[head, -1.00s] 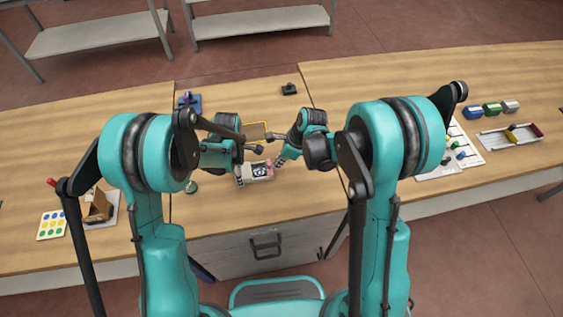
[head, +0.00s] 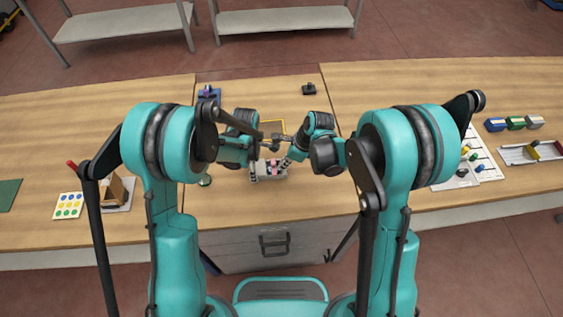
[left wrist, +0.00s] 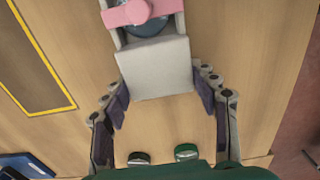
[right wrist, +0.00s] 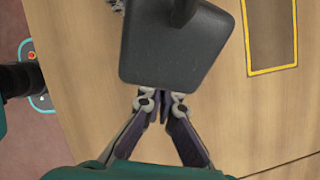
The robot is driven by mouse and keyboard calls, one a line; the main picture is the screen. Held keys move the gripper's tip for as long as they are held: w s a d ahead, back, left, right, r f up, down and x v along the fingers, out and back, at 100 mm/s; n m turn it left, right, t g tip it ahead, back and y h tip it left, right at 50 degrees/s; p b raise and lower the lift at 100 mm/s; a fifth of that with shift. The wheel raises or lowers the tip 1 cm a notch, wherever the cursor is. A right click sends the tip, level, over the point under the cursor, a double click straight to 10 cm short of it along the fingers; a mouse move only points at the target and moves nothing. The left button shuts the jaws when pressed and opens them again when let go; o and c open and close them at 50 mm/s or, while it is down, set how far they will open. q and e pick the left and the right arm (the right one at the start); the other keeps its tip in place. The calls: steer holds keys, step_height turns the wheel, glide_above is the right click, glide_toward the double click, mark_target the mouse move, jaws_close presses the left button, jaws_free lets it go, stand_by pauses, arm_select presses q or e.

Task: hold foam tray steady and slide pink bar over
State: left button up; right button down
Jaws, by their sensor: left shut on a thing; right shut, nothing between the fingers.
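The pale grey foam tray (head: 279,177) lies on the bench in front of me. In the left wrist view its near end (left wrist: 157,70) sits between the fingers of my left gripper (left wrist: 160,98), which is shut on it. The pink bar (left wrist: 112,15) lies across the tray above a dark blue-grey round part (left wrist: 148,28); in the head view it is a small pink patch (head: 272,168). My right gripper (right wrist: 163,108) is shut and empty, close to the tray's right side in the head view (head: 286,163). A dark grey block hides what lies beyond its fingertips.
A yellow-outlined rectangle (right wrist: 271,71) marks the bench behind the tray. A small black object (head: 309,88) stands at the back, and a blue one (head: 209,94) at back left. A drawer (head: 270,250) is below the bench front. Bare wood lies right of the tray.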

steer(key=d, duration=0.2)
steer(key=s+d, duration=0.1)
steer(key=shift+d+r, duration=0.15)
steer(key=shift+r, duration=0.25)
steer(key=w+v, duration=0.1)
steer(key=v, duration=0.8)
steer(key=shift+s, duration=0.5)
arm_select(q)
steer(key=o, duration=1.2)
